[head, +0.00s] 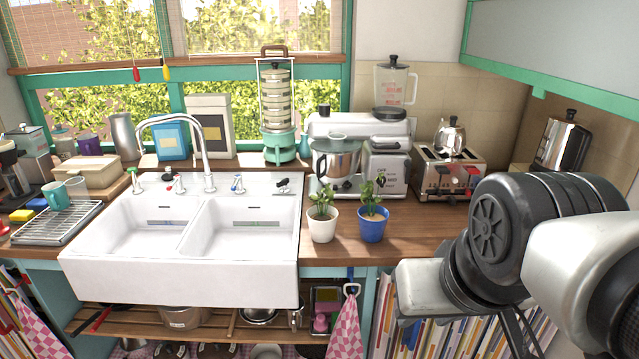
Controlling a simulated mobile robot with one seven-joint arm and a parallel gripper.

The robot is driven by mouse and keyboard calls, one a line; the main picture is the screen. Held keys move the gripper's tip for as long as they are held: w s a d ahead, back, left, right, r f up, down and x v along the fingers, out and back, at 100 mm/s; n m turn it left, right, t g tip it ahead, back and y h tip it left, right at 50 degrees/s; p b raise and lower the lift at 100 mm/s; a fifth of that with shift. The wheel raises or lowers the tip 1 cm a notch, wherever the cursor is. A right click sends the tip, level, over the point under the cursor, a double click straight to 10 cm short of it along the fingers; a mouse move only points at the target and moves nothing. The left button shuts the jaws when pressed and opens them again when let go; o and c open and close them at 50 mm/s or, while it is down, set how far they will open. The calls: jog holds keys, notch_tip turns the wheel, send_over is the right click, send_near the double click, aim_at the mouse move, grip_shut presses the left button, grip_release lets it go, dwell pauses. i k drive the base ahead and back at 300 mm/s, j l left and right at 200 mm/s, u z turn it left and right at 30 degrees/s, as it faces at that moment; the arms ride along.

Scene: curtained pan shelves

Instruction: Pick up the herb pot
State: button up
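Two small potted herbs stand side by side on the wooden counter, just right of the sink. One is in a white pot (322,224) and the other in a blue pot (372,225). Both are upright with green leaves, and a narrow gap separates them. The frame does not show which one is meant by the herb pot. My gripper (420,290) is at the lower right, in front of the counter and apart from both pots. Its fingertips are not clearly visible, so its opening cannot be told. I see nothing held.
A white double sink (180,270) is left of the pots. A stand mixer (335,160) stands close behind them, with a toaster (450,172) to the right. A teal overhead cabinet (560,45) hangs at upper right. Books (390,325) and a checked cloth (346,330) are below the counter.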

aim_at(373, 218)
jog(key=i+j, duration=0.15)
jog(key=i, duration=0.45)
jog(key=i+j, duration=0.15)
jog(key=i, duration=0.5)
